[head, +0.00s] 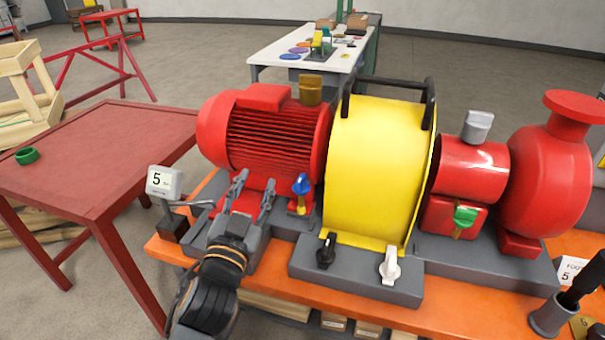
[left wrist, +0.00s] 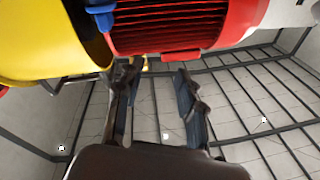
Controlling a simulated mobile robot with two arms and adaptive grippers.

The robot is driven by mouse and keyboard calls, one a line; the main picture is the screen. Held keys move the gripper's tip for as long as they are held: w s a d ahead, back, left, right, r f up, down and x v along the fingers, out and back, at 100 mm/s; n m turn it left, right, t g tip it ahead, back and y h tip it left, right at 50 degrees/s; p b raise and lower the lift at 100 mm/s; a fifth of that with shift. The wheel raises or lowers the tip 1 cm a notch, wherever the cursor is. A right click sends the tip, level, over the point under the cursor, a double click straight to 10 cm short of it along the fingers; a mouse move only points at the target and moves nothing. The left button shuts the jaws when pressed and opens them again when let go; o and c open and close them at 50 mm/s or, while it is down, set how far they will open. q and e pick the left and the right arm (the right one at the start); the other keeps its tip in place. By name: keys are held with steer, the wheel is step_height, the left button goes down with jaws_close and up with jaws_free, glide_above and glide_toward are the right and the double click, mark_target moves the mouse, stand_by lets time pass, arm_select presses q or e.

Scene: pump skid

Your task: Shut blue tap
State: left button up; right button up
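The blue tap (head: 302,184) has a blue handle on a brass body and stands on the grey base in front of the red motor (head: 275,135). Its handle points up in the head view. In the left wrist view the blue handle (left wrist: 101,14) shows at the upper left, outside my fingers. My left gripper (head: 254,188) is open and empty, its fingers pointing up at the motor's lower front, just left of the tap. In the left wrist view the open fingers (left wrist: 158,85) have a clear gap between them. My right gripper is not clearly seen.
A yellow guard (head: 378,165) stands right of the tap. Black (head: 326,251) and white (head: 389,266) knobs sit before it, and a green tap (head: 464,217) lies farther right. A sign (head: 164,183) marked 5 stands left of my gripper. A red table (head: 85,155) is at left.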

arm_select(q)
steer(key=s+d+r+m+g+h, duration=0.1)
steer(key=s+d+r+m+h, duration=0.2)
steer(key=d+r+m+h, duration=1.05)
steer(key=s+d+r+m+g+h, duration=0.1)
steer(key=s+d+m+g, duration=0.45)
steer(key=m+g, duration=0.45)
steer(key=s+d+r+m+g+h, duration=0.1)
steer(key=s+d+m+g, duration=0.3)
steer(key=d+m+g, duration=0.5)
steer(key=t+y, duration=0.5)
steer(key=y, duration=1.3)
glide_toward(301, 177)
steer(key=shift+m, duration=0.35)
steer(key=p+x, duration=0.3)
steer(key=x, duration=0.6)
steer(key=shift+r, duration=0.1)
